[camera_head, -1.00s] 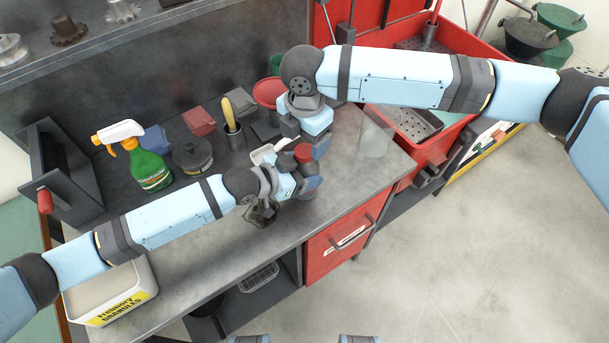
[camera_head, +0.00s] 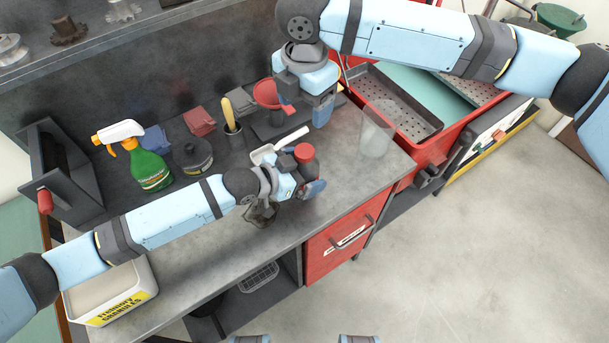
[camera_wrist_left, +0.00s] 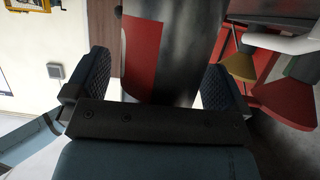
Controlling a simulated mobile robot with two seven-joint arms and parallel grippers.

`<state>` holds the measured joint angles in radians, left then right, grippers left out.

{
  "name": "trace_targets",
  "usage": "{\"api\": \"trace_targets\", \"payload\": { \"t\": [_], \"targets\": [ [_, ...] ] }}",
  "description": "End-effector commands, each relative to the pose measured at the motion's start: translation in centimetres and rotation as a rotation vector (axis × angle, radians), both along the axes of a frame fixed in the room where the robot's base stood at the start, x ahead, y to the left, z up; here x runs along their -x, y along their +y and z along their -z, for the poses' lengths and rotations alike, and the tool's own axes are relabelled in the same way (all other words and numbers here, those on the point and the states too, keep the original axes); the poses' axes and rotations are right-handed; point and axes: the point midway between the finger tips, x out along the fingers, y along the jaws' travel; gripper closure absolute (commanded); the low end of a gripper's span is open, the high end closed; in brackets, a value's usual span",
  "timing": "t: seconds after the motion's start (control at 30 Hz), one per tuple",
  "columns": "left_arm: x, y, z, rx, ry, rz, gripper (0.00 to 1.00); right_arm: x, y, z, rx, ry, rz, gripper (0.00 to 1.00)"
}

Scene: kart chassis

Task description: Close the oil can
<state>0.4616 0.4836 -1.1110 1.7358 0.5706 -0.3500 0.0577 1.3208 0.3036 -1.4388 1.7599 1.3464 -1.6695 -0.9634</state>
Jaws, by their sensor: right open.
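The oil can (camera_head: 306,168) is a dark bottle with a round red cap (camera_head: 304,153) on its top, near the middle of the bench. In the left wrist view the can (camera_wrist_left: 185,50) is a grey cylinder with a red and white label, between the two ridged fingers. My left gripper (camera_head: 300,183) is shut on the can's body; the arm partly hides it. My right gripper (camera_head: 305,108) is open and empty, above and behind the can, apart from the cap. Its fingertips point down and are seen from above.
A white-handled scoop (camera_head: 282,145) lies just left of the can. A clear cup (camera_head: 377,140) is to the right. The bench's front right is clear.

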Motion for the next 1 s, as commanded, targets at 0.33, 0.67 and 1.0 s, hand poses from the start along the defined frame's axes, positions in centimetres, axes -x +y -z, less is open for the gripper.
{"api": "trace_targets", "payload": {
  "t": [0.33, 0.67, 1.0],
  "targets": [
    [0.5, 0.9, -0.3, 0.000, 0.000, -0.001, 0.00, 0.0, 0.0, 0.2, 0.000, 0.000, 0.000, 0.28],
    [3.9, 6.4, -2.8, -0.002, 0.000, 0.000, 0.00, 0.0, 0.0, 1.1, 0.000, 0.000, 0.000, 0.28],
    [6.5, 10.5, -5.0, -0.002, 0.000, 0.000, 0.00, 0.0, 0.0, 1.6, 0.000, 0.000, 0.000, 0.28]
  ]
}}
